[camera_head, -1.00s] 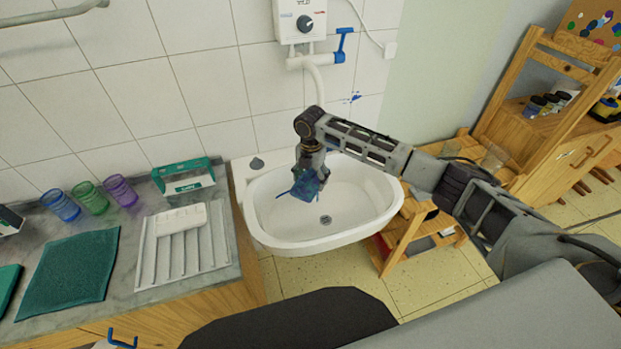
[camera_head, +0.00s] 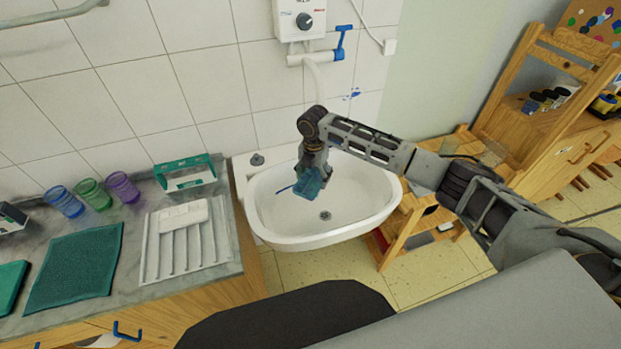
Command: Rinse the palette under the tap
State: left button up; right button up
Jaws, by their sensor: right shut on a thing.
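My right gripper (camera_head: 311,172) hangs over the white basin (camera_head: 362,205), near its left-back part, pointing down. It is shut on a small teal-blue thing (camera_head: 309,185), held above the basin floor. I cannot tell if this thing is the palette; the fingers and the small size hide its shape. The tap has a blue lever (camera_head: 342,40) and a white pipe (camera_head: 314,75) on the wall behind, under a white water heater (camera_head: 299,18). The pipe's lower end is behind my arm, and I see no clear water stream. My left gripper is out of view.
Left of the basin, a counter (camera_head: 130,270) holds a ribbed white rack (camera_head: 158,262) with a white block (camera_head: 184,216), a green cloth (camera_head: 77,265), coloured cups (camera_head: 90,193) and a green-white box (camera_head: 186,175). A wooden stool (camera_head: 408,235) stands right of the basin.

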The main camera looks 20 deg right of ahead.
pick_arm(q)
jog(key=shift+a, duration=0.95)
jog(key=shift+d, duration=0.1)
pick_arm(e)
jog(key=shift+w, duration=0.1)
jog(key=shift+w+a, duration=0.35)
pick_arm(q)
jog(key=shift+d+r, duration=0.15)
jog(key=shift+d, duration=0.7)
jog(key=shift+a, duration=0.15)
